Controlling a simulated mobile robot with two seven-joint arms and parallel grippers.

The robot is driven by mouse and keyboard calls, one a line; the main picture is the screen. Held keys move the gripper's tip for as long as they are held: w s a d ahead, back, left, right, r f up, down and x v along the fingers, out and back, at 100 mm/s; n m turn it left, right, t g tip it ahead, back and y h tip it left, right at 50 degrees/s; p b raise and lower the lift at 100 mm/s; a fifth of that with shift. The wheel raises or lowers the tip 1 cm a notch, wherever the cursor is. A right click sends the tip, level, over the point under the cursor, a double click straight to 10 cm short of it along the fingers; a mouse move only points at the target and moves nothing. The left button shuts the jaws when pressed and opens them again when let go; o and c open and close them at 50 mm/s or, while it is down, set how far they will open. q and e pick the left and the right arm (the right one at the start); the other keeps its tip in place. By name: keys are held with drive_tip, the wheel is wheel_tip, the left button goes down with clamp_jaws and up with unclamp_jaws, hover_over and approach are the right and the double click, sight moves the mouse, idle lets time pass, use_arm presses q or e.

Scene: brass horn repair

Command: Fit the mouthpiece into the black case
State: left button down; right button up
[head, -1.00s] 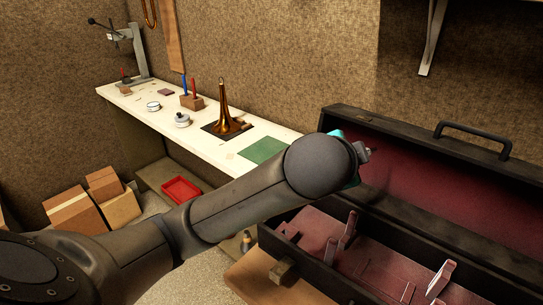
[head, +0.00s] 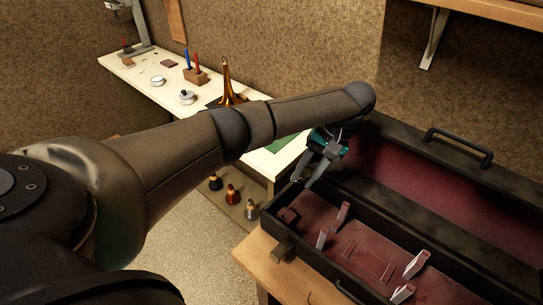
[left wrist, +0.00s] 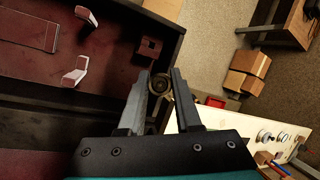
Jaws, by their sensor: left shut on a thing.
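The black case (head: 466,272) stands open, with a dark red lining, pale upright supports and a small block with a square recess (left wrist: 150,48) in one corner. My left gripper (head: 306,180) points down over the case's near left end. In the left wrist view its fingers (left wrist: 160,83) are shut on the mouthpiece (left wrist: 161,86), seen end-on as a round brass rim with a dark centre. The mouthpiece appears apart from the recessed block, beside it in that view. In the head view I cannot make out the mouthpiece. My right gripper is not in view.
A white bench (head: 136,74) with a brass horn bell (head: 227,85) and small tools runs along the wall. Several small bottles (head: 232,196) stand on a low shelf. The case lid (head: 440,190) is raised at the back. Cardboard boxes (left wrist: 243,70) stand on the floor.

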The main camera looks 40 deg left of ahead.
use_arm(q)
drive_tip(key=s+a+r+n+t+h+p, duration=0.3)
drive_tip(key=a+n+h+p, duration=0.3)
drive_tip(key=n+h, duration=0.3)
drive_tip(key=shift+s+a+n+h+p, duration=0.15)
drive_tip(key=shift+s+n+h+p, duration=0.4)
drive_tip(key=shift+n, duration=1.15)
drive_tip(key=shift+s+f, duration=0.1)
drive_tip(key=shift+s, duration=0.1)
drive_tip(key=x, duration=0.7)
drive_tip(key=shift+f, duration=0.35)
drive_tip(key=shift+d+p, duration=0.2)
drive_tip(key=shift+p, duration=0.55)
